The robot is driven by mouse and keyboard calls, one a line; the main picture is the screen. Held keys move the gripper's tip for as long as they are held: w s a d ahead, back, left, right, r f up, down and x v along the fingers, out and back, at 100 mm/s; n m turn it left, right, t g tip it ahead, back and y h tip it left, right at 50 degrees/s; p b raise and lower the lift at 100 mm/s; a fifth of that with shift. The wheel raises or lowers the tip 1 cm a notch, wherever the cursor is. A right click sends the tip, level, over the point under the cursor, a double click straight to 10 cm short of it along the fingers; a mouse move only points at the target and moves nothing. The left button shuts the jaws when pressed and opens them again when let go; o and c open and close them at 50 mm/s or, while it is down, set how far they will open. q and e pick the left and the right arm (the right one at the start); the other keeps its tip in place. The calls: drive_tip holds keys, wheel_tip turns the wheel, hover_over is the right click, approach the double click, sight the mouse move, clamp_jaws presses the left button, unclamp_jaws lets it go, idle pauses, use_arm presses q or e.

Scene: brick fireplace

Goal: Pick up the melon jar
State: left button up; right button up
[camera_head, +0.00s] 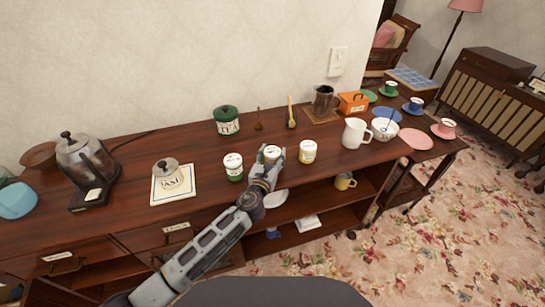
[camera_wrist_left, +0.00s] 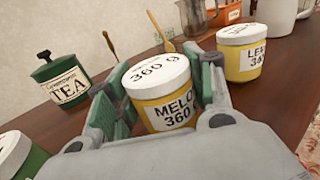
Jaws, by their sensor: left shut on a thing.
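The melon jar (camera_wrist_left: 164,95) is yellow with a white lid and a label reading "MELO 360"; it stands upright in the left wrist view. In the head view its white lid (camera_head: 271,151) shows at the end of my left arm, and its body is largely hidden by the gripper. My left gripper (camera_head: 273,160) is shut on the jar, with one green-padded finger on each side of it, which the left wrist view (camera_wrist_left: 160,92) shows too. I cannot tell if the jar touches the sideboard. My right gripper is not in view.
A green-bodied jar (camera_head: 233,167) stands to the left and a yellow lemon jar (camera_head: 307,152) close to the right. The green tea canister (camera_head: 227,121) is behind. A white pitcher (camera_head: 355,133) stands further right. The wooden sideboard (camera_head: 210,150) has some bare top between them.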

use_arm(q)
drive_tip(key=shift+r, duration=0.65)
wheel_tip(320, 180, up, 7)
drive_tip(key=shift+f+p, duration=0.1)
drive_tip(key=shift+p, duration=1)
drive_tip(key=shift+r, duration=0.75)
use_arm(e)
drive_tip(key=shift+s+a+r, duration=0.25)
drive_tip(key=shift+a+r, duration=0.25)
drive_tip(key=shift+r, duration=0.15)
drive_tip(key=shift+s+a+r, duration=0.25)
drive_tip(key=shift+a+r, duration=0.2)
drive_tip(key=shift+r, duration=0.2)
